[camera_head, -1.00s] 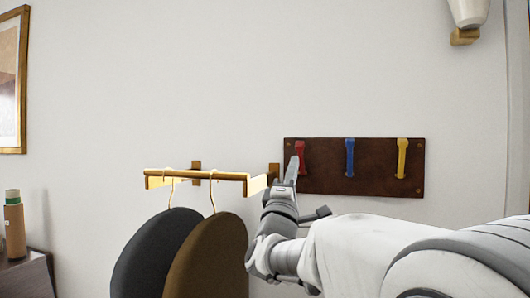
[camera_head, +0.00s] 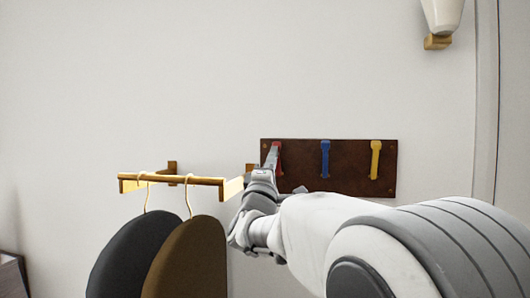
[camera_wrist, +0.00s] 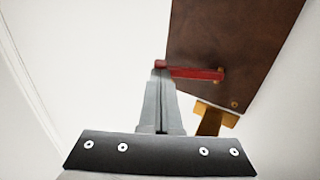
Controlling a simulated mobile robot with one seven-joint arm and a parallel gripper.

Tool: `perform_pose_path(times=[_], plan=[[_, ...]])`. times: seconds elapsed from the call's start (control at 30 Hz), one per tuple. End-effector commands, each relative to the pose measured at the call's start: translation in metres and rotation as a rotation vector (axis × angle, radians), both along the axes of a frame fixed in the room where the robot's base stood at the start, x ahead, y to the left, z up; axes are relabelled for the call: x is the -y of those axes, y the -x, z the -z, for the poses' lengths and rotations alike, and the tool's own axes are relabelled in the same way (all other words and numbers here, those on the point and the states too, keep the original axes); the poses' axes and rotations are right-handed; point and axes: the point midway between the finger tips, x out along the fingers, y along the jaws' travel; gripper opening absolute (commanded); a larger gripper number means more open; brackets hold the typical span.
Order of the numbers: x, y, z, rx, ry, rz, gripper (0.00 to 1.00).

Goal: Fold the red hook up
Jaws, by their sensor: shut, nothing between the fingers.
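The red hook (camera_head: 278,146) is at the left end of a dark brown wall board (camera_head: 300,178). In the wrist view the red hook (camera_wrist: 195,72) sticks out from the board (camera_wrist: 225,35), its free end by my fingertips. My gripper (camera_head: 270,155) is in front of the red hook and hides part of it in the head view. In the wrist view my gripper (camera_wrist: 160,75) is shut with its fingers together; its tips overlap the hook's free end, and I cannot tell whether they touch it.
A blue hook (camera_head: 325,158) and a yellow hook (camera_head: 375,158) hang on the same board. To the left a brass rail (camera_head: 170,179) holds a black garment (camera_head: 125,255) and a brown garment (camera_head: 190,260). A wall lamp (camera_head: 440,20) is at upper right. The wall above is clear.

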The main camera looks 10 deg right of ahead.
Motion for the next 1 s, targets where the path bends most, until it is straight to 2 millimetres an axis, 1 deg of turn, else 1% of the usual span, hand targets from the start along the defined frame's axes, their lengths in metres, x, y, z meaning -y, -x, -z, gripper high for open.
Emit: perform_pose_path(times=[0.03, 0.4, 0.67, 1.0], plan=[[0.000, -0.001, -0.010, -0.019, -0.008, 0.000, 0.00], [0.003, -0.008, -0.018, -0.143, -0.059, -0.001, 0.00], [0.004, -0.011, -0.017, -0.192, -0.079, -0.001, 0.00], [0.004, -0.012, -0.015, -0.197, -0.081, -0.001, 0.00]])
